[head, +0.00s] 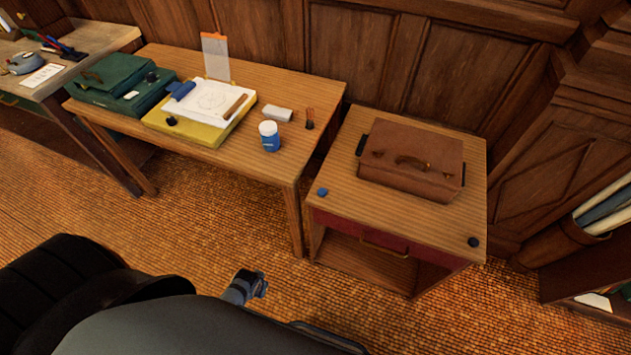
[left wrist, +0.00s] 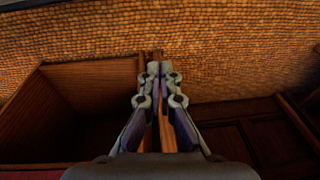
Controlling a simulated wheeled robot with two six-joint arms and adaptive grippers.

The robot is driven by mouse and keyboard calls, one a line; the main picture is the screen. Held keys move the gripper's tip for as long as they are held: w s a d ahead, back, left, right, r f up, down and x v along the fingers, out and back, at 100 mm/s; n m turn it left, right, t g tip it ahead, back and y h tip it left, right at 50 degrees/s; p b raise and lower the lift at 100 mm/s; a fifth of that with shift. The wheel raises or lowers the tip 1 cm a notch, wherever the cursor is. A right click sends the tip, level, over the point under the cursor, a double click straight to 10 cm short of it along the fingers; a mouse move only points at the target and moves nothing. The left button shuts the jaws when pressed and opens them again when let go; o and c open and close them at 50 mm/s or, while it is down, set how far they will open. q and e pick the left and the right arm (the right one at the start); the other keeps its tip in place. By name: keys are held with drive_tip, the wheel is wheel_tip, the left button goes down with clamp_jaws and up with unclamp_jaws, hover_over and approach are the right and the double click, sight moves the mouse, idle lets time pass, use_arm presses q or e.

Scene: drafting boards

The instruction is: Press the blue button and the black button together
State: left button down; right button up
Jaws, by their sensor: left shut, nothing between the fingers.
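The blue button (head: 323,192) sits on the near left corner of the small wooden cabinet (head: 340,200). The black button (head: 473,242) sits on its near right corner, well apart from the blue one. A gripper, which I take as my left (head: 260,284), shows low in the head view, in front of and left of the cabinet, clear of both buttons. In the left wrist view my left gripper (left wrist: 160,70) has its fingers together with nothing between them. Neither button shows in that view. My right gripper is not in view.
A brown case (head: 412,160) lies on the cabinet top behind the buttons. The desk to the left holds a yellow board (head: 190,140), a green case (head: 120,85) and a blue-and-white jar (head: 269,136). Carpet (head: 200,220) lies open in front.

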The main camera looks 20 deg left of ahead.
sight(320, 193)
use_arm(q)
drive_tip(key=w+d+r+t+p, duration=0.15)
drive_tip(key=w+r, duration=0.25)
drive_tip(key=r, duration=0.7)
drive_tip(key=w+d+r+p, duration=0.1)
drive_tip(key=w+r+p, duration=0.25)
drive_tip(key=r, duration=0.65)
drive_tip(key=w+d+r+t+p, duration=0.15)
drive_tip(key=w+r, duration=0.25)
drive_tip(key=r, duration=0.7)
drive_tip(key=w+d+n+t+h, duration=0.1)
drive_tip(key=w+d+n+h, duration=0.1)
drive_tip(key=w, duration=0.8)
drive_tip(key=w+d+f+n+t+h, duration=0.1)
drive_tip(key=w+d+n+t+h, duration=0.1)
drive_tip(key=w, duration=0.9)
drive_tip(key=shift+d+f+n+t, duration=0.2)
drive_tip(key=shift+d+n+t, duration=0.1)
drive_tip(key=shift+d+n, duration=0.65)
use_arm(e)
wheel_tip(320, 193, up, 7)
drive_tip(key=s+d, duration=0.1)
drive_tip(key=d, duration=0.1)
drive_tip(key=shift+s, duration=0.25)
use_arm(q)
drive_tip(key=shift+s+d, duration=0.1)
drive_tip(key=shift+d, duration=0.05)
